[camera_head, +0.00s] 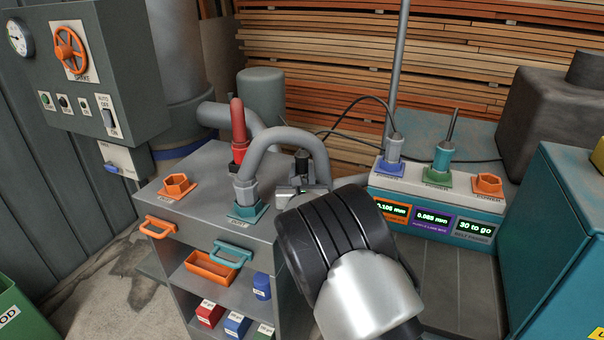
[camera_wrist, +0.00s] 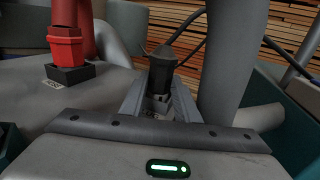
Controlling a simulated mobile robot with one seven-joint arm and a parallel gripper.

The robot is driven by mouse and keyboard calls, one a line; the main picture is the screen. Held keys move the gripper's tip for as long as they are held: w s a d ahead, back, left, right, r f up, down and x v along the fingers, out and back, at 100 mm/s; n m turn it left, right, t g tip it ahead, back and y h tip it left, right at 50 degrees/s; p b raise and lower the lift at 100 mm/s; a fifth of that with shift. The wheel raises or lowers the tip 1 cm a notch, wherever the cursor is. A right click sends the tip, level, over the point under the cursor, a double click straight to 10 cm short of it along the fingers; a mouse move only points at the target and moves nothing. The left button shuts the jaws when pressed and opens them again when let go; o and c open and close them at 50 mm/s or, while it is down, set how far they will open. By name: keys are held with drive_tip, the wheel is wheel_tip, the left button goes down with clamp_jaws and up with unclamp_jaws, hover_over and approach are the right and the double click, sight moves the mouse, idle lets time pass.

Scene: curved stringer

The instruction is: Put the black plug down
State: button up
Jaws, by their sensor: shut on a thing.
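The black plug (camera_head: 302,163) is upright near the right side of the grey cabinet's top, partly behind the grey hose. My gripper (camera_head: 303,188) is shut on it. In the wrist view the black plug (camera_wrist: 162,70) stands between the two grey fingers of my gripper (camera_wrist: 158,100), with a dark cable at its upper end. Whether its lower end touches the cabinet top is hidden. A red plug (camera_head: 238,135) stands in a black socket (camera_wrist: 70,74) on the cabinet, to the left of my gripper.
A grey hose (camera_head: 290,137) arches from a plug in the teal socket (camera_head: 247,212), close to my gripper. An empty orange socket (camera_head: 178,186) is at the cabinet top's left. A gauge box (camera_head: 450,200) with two plugs and an orange socket stands to the right.

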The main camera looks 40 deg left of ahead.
drive_tip(key=shift+d+f+b, duration=0.15)
drive_tip(key=shift+f+b, duration=0.35)
drive_tip(key=shift+f, duration=0.05)
drive_tip(key=o, duration=1.1)
drive_tip(key=shift+s+f, duration=0.1)
drive_tip(key=shift+f, duration=0.2)
drive_tip(key=shift+r+p, duration=0.5)
drive_tip(key=shift+r, duration=0.05)
drive_tip(key=p+v, duration=0.1)
drive_tip(key=v, duration=1)
drive_tip(key=shift+s+d+r+p, duration=0.2)
drive_tip(key=shift+s+r+p, duration=0.15)
drive_tip(key=shift+r, duration=0.1)
